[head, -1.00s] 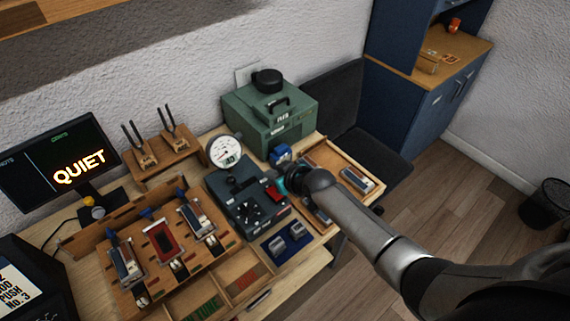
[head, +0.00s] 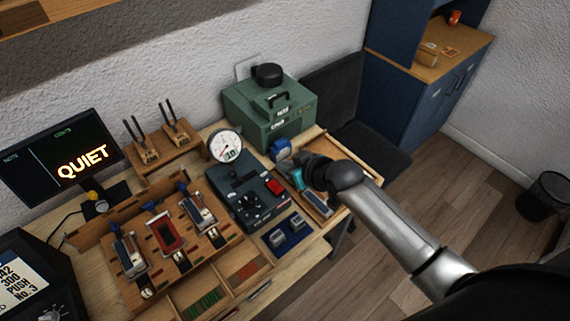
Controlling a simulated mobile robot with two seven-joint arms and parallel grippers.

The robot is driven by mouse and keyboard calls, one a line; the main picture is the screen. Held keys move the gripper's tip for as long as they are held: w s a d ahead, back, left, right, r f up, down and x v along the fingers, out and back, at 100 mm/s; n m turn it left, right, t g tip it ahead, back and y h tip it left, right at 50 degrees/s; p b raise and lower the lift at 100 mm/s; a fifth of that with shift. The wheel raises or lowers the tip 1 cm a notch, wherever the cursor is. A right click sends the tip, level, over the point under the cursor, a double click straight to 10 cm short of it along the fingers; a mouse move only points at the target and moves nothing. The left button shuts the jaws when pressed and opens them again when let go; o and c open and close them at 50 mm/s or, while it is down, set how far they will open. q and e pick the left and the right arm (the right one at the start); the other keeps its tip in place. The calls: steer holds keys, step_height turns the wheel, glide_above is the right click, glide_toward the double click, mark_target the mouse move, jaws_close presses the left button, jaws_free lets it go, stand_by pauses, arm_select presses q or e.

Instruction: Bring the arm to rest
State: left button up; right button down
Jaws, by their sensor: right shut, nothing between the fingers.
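My right arm comes in from the lower right. Its right gripper (head: 300,172) is over the wooden tray (head: 347,205) at the right end of the bench, just right of the dark control box. The wrist hides most of the gripper and part of the tray. The gripper is shut and nothing shows in it. A long metal-topped part (head: 318,204) lies in the tray below the wrist. My left gripper is not in view.
The dark control box (head: 262,212) with a red button and a round dial gauge (head: 226,147) stand left of the gripper. A green case (head: 282,125) and a blue item (head: 281,149) stand behind. A monitor (head: 60,160) reads "QUIET".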

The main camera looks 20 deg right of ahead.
stand_by(0.3)
steer(key=s+r+m+g+h, duration=0.25)
steer(key=s+g, duration=0.35)
steer(key=s, duration=1.9)
step_height(320, 180, down, 34)
steer(key=s+g+b, duration=0.1)
steer(key=s+b, duration=0.1)
steer(key=b, duration=0.9)
steer(key=s+d+f+b, duration=0.1)
steer(key=s+f+b, duration=0.4)
steer(key=f, duration=0.7)
steer(key=s+d+f+g+b, duration=0.1)
steer(key=s+f+b, duration=0.4)
steer(key=s+f, duration=0.5)
steer(key=shift+d+f+n+g+h, duration=0.3)
steer(key=shift+d+f+n+h, duration=0.2)
steer(key=shift+f, duration=0.35)
